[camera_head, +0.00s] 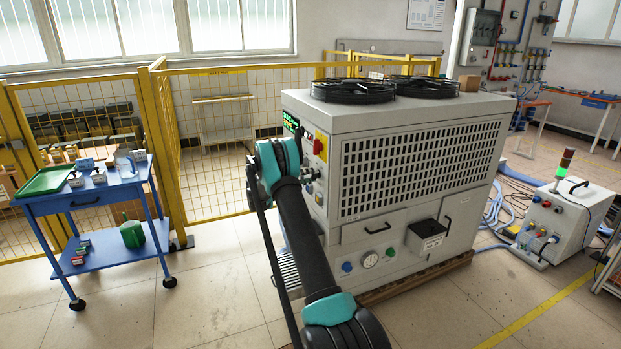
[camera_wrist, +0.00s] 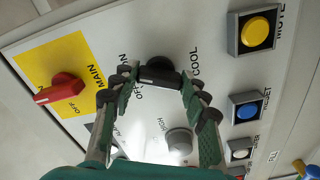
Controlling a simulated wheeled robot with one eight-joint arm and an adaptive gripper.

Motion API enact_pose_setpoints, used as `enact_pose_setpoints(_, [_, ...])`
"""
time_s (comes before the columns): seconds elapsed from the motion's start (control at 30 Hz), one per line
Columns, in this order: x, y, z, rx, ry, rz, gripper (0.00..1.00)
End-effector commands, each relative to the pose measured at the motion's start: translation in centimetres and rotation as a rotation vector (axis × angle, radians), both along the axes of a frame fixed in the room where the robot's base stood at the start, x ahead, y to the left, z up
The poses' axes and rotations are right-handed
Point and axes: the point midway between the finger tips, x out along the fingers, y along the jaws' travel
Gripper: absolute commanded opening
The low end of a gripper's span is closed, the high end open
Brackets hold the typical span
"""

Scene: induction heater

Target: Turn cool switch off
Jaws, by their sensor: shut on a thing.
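The cool switch (camera_wrist: 158,68) is a black rotary knob on the heater's light panel, in the upper middle of the wrist view. The word COOL is printed to its right, and OFF and ON to its left. My gripper (camera_wrist: 158,82) is shut on this knob, one fingertip on each side. The exact angle of the knob's pointer is hard to tell. In the head view, my arm hides the cool switch and my gripper at the left end of the heater cabinet (camera_head: 418,165).
A red main switch (camera_wrist: 60,92) on a yellow plate is left of the knob. Yellow (camera_wrist: 258,32) and blue (camera_wrist: 247,110) buttons are to its right, and a grey knob (camera_wrist: 179,140) is below. A blue cart (camera_head: 95,200) and yellow fence stand left of the heater.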

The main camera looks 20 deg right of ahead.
Motion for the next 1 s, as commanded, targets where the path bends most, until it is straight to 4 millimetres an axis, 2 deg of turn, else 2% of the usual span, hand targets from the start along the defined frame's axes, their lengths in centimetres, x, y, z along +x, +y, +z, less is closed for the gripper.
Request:
enact_pose_setpoints(0.27, [0.01,0.06,0.0,-0.006,0.178,0.001,0.16])
enact_pose_setpoints(1.0, [0.03,0.11,0.12,-0.028,0.831,0.002,0.16])
